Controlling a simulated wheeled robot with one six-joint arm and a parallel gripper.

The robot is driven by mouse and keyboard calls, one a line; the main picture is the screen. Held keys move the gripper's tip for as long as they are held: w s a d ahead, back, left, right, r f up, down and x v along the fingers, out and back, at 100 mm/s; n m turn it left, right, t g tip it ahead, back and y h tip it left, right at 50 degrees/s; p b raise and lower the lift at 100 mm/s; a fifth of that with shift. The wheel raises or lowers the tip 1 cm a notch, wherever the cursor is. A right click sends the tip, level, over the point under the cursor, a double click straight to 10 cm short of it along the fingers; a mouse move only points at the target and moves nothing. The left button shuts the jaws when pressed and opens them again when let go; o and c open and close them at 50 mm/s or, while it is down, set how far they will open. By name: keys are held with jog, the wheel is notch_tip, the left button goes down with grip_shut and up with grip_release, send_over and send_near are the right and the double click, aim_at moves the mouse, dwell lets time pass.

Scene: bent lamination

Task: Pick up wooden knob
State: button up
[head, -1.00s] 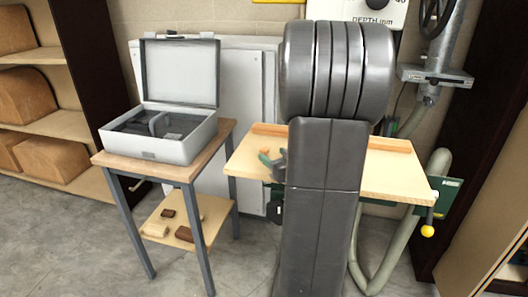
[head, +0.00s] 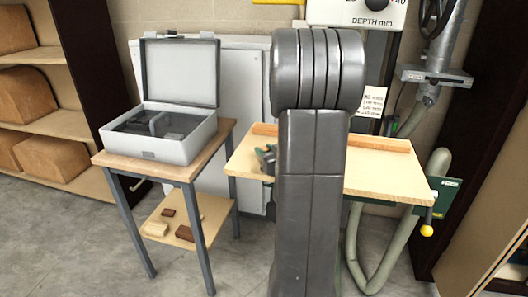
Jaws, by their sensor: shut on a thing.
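My gripper (head: 267,158) is at the left part of the light wooden worktable (head: 385,178), just left of my dark grey arm, which hides part of it. Its green and grey parts show low over the tabletop. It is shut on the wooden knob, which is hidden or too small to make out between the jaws. I cannot tell whether the knob touches the table.
An open grey case (head: 160,150) with dark contents stands on a side table (head: 222,138) at the left. A raised wooden strip (head: 380,143) runs along the worktable's back. A yellow-knobbed handle (head: 427,230) hangs at its right. The worktable's right half is clear.

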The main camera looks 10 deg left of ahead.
jog(key=shift+d+r, duration=0.1)
dwell(0.3)
jog(key=f+p+v, duration=0.2)
jog(key=v, duration=1.3)
jog(key=f+p+v, duration=0.2)
jog(key=f+v, duration=0.1)
jog(key=v, duration=1.3)
jog(key=shift+s+d+p, duration=0.3)
jog(key=shift+s+d, duration=0.1)
jog(key=shift+s, duration=0.1)
